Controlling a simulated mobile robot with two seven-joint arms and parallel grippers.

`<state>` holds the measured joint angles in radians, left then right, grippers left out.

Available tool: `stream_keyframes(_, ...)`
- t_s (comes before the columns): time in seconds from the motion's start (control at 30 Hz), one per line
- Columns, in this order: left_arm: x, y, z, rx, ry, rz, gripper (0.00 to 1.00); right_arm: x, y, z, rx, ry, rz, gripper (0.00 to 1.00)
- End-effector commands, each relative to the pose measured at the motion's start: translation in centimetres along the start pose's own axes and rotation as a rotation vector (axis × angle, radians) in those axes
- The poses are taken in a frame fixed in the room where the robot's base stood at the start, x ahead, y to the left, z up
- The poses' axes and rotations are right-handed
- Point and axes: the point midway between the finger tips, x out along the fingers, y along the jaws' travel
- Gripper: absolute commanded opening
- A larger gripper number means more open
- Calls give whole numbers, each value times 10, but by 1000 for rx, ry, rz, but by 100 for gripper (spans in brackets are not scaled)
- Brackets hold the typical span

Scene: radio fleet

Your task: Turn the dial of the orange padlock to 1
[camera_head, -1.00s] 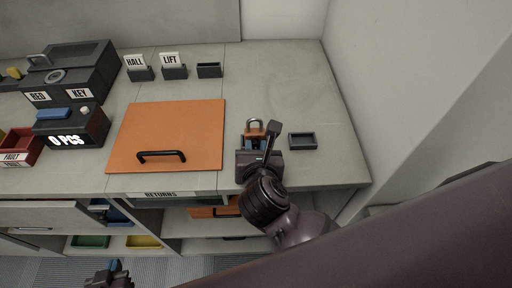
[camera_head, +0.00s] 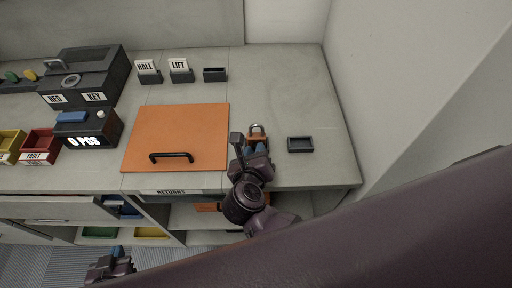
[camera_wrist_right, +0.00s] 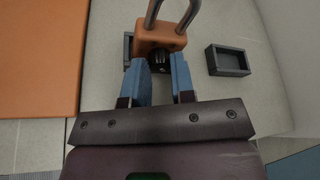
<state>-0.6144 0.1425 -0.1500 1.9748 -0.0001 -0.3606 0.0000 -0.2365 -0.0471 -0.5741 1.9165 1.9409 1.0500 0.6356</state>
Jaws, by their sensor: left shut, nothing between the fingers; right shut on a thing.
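The orange padlock (camera_head: 257,134) with its grey shackle stands near the right end of the counter. In the right wrist view the padlock (camera_wrist_right: 160,37) is at the top centre, with its black dial (camera_wrist_right: 160,60) facing my right gripper. My right gripper (camera_head: 258,149) is in front of the padlock, its blue fingers shut on the dial. The fingers hide most of the dial, and no digits can be read. My left gripper (camera_head: 116,252) is shut and empty, low in front of the drawers, away from the padlock.
A dark empty tray (camera_head: 300,150) lies right of the padlock. An orange panel with a black handle (camera_head: 208,125) lies to its left. HALL and LIFT card holders (camera_head: 181,76) stand behind. A wall closes off the right side. Bare counter lies behind the padlock.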

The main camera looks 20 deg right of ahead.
Motion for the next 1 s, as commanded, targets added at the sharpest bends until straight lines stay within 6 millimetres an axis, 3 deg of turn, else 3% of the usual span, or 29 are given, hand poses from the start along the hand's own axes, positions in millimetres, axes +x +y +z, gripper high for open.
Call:
stream_keyframes(0.6,-1,0,-2,0,-3,1,0,0,0,-1,-50,1,-21,0)
stream_keyframes(0.63,-1,0,-2,0,-3,1,0,0,0,-1,-50,1,-21,25)
stream_keyframes(0.8,-1,0,-2,0,-2,0,0,0,0,0,-50,0,-21,50)
stream_keyframes(1.0,-1,0,-2,-1,-2,1,0,0,0,0,-50,0,-20,50)
